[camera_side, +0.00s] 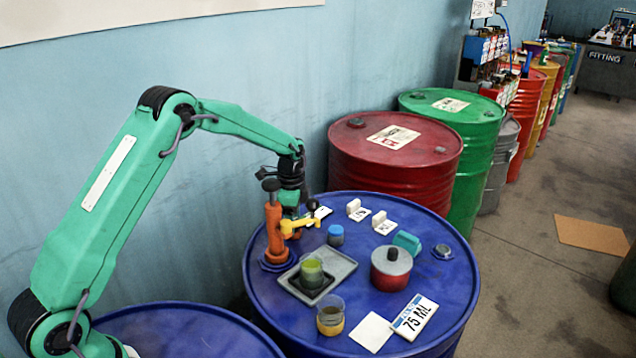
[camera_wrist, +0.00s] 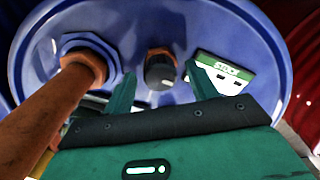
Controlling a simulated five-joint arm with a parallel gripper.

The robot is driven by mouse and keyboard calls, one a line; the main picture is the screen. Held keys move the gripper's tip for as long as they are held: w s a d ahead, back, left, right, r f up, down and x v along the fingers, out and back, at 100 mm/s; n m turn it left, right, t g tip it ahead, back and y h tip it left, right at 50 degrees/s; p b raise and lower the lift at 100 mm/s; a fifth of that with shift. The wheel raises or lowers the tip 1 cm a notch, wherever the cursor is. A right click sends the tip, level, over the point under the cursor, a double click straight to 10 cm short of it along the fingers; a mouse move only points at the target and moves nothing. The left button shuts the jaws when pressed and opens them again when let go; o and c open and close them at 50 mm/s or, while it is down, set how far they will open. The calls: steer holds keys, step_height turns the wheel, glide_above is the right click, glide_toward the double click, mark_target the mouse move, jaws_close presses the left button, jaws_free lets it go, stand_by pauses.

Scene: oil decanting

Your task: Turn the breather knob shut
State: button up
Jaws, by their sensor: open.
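The breather knob (camera_wrist: 160,74), dark with an orange-brown part, stands on the blue drum top (camera_wrist: 110,22) in the wrist view. My gripper (camera_wrist: 161,72) is open, with one green finger to each side of the knob in the picture; contact is not visible. In the side view my gripper (camera_side: 300,208) is low over the back of the drum, beside the orange pump (camera_side: 273,232) with its yellow spout (camera_side: 299,224). The knob is hard to make out there. A green-and-white card (camera_wrist: 228,76) lies right of the knob in the wrist view.
The pump post (camera_wrist: 88,62) is close on the left in the wrist view. A grey tray (camera_side: 343,268) with a green cup (camera_side: 312,270), a blue-capped jar (camera_side: 335,236), an amber beaker (camera_side: 330,318) and a red pot (camera_side: 391,270) stand on the drum.

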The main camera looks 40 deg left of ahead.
steer(key=shift+f, duration=0.1)
steer(key=c, duration=1)
